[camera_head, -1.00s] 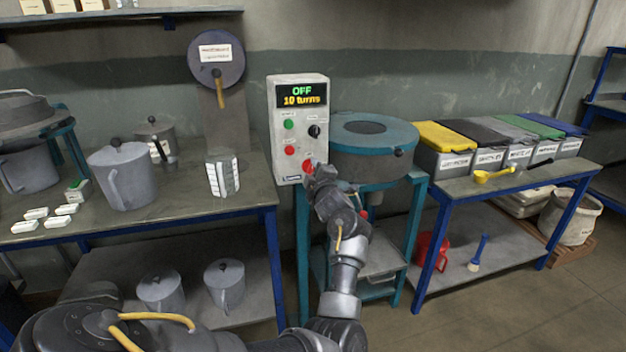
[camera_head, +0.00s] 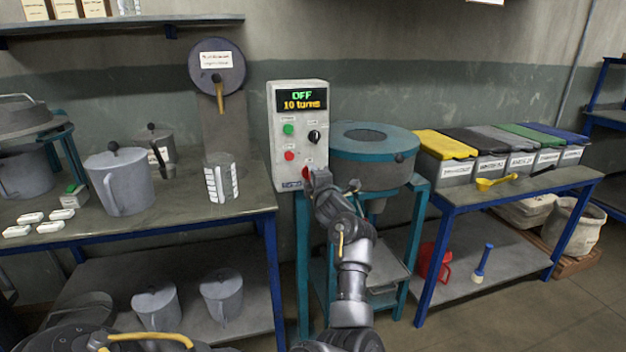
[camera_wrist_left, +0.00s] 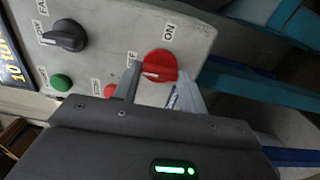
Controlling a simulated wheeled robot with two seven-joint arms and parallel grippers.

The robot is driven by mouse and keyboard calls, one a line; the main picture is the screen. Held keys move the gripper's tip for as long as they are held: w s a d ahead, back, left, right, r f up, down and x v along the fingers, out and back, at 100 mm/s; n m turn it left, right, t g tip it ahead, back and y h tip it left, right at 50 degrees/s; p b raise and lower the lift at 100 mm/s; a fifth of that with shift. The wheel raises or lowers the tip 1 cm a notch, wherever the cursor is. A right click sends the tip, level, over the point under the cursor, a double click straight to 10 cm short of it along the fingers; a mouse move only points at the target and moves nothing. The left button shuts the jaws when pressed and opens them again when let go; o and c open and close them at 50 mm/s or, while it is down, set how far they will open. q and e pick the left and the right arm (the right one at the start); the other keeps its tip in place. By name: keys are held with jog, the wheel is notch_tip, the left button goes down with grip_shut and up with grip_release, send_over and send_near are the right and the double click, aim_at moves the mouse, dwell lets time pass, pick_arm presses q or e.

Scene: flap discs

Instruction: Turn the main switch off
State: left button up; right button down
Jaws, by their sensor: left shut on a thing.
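The main switch is a red rotary knob (camera_wrist_left: 159,65) on the lower part of the grey control box (camera_head: 286,108). In the left wrist view it has a white mark, with an ON label beside it and a partly hidden OFF label. My left gripper (camera_wrist_left: 158,80) is shut on the knob, one finger on each side. In the head view my left gripper (camera_head: 316,178) covers most of the knob. My right gripper is not in view.
The box also has a green button (camera_head: 288,129), a black selector (camera_head: 314,136) and a smaller red button (camera_head: 289,155). A teal-topped machine (camera_head: 372,137) stands close right of the gripper. A bench with a jug (camera_head: 118,180) is at left.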

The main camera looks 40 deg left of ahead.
pick_arm(q)
jog(key=shift+f, duration=0.1)
jog(key=o, duration=1)
